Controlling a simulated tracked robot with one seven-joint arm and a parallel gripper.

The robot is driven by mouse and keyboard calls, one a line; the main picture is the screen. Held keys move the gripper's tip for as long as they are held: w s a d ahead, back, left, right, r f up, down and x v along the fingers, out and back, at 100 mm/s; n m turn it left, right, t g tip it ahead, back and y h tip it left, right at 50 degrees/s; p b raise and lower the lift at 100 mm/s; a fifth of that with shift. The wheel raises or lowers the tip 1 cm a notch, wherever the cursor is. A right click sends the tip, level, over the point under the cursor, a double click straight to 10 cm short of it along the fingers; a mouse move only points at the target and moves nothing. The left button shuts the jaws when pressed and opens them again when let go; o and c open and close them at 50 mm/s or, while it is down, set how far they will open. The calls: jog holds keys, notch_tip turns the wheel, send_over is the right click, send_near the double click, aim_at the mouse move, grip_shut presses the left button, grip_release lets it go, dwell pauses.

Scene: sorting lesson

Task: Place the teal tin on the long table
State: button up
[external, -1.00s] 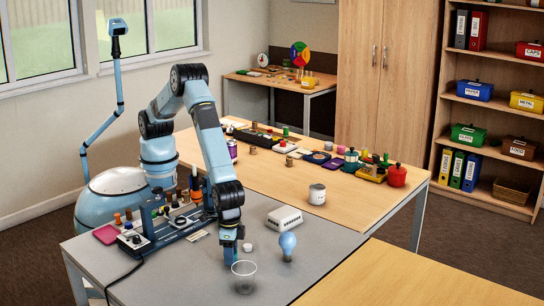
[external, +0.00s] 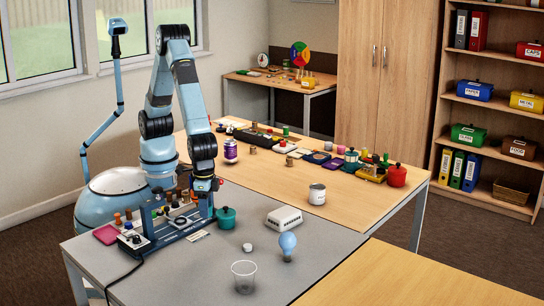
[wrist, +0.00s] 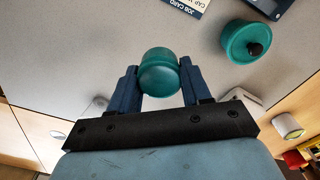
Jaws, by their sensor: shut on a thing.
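A small teal cylinder, which looks like the teal tin (wrist: 159,78), sits between the fingers of my gripper (wrist: 158,72) in the wrist view. My gripper is shut on it. In the external view my gripper (external: 206,195) is low over the grey table, by the rack of small items; the held tin cannot be made out clearly there. A second teal thing, a lidded pot with a black knob (external: 226,217), stands on the grey table close by; it also shows in the wrist view (wrist: 246,42). The long table (external: 265,182) is the wooden one behind.
The grey table holds a clear cup (external: 244,277), a light bulb (external: 287,246), a white box (external: 285,218) and the rack (external: 172,225). A white tin (external: 317,194) stands on the long table, with several items along its far edge. Its near middle is bare.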

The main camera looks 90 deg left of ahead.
jog(key=shift+s+a+r, duration=0.15)
jog(key=shift+s+a, duration=0.1)
jog(key=shift+a, duration=0.1)
